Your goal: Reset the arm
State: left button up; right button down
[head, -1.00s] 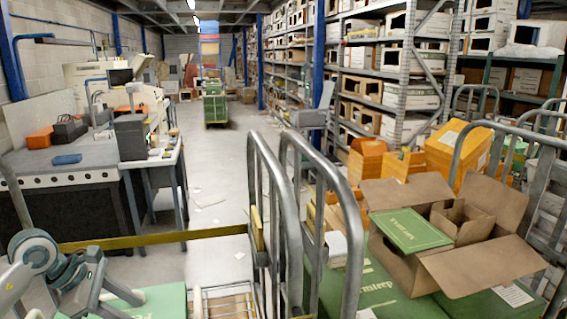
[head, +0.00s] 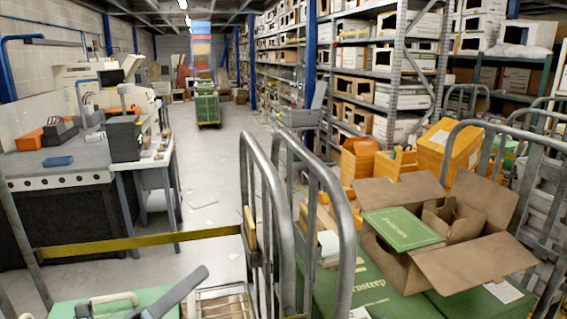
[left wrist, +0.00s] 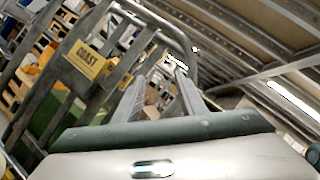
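My left gripper (head: 138,302) shows in part at the bottom left of the head view, above a green box (head: 68,308), its lower part cut off by the frame edge. In the left wrist view the two grey fingers of this gripper (left wrist: 165,82) stand apart with nothing between them. The fingers point toward a metal cart rail (left wrist: 160,18). My right gripper is in neither view.
A cart with tall metal rails (head: 335,215) stands close in front, and a yellow strap (head: 140,243) runs across its left part. An open cardboard box (head: 475,262) with a green box (head: 402,229) in it is at right. A grey workbench (head: 60,180) is left.

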pick_arm(q)
jog(key=a+f+n+t+y, duration=0.7)
jog(key=n+y, duration=0.6)
jog(key=n, duration=0.6)
jog(key=s+a+f+n+g+y, duration=0.2)
jog(key=a+f+n+g+y, duration=0.15)
jog(key=f, duration=0.25)
jog(key=s+a+f+n+g+y, duration=0.2)
jog(key=f+n, duration=0.3)
jog(key=f, duration=0.1)
jog(key=s+d+f+n+g+h, duration=0.1)
jog(key=s+d+f+n+g, duration=0.2)
jog(key=s+f+g, duration=0.6)
jog(key=s+d+f+n+g+h, duration=0.1)
jog(key=s+d+f+n+g, duration=0.3)
jog(key=s+f, duration=0.9)
jog(key=s+f+b, duration=0.1)
jog(key=s+f, duration=0.2)
jog(key=f, duration=1.2)
jog(key=s+f+b, duration=0.2)
jog(key=s+f, duration=0.1)
jog(key=f, duration=1.1)
jog(key=s+a+f+g+b, duration=0.1)
jog(key=s+a+f+g, duration=0.1)
jog(key=s+f, duration=1.5)
notch_tip(320, 180, down, 2)
jog(key=shift+a+m+b, duration=0.35)
jog(key=shift+a+b, duration=0.05)
jog(key=shift+a, duration=0.15)
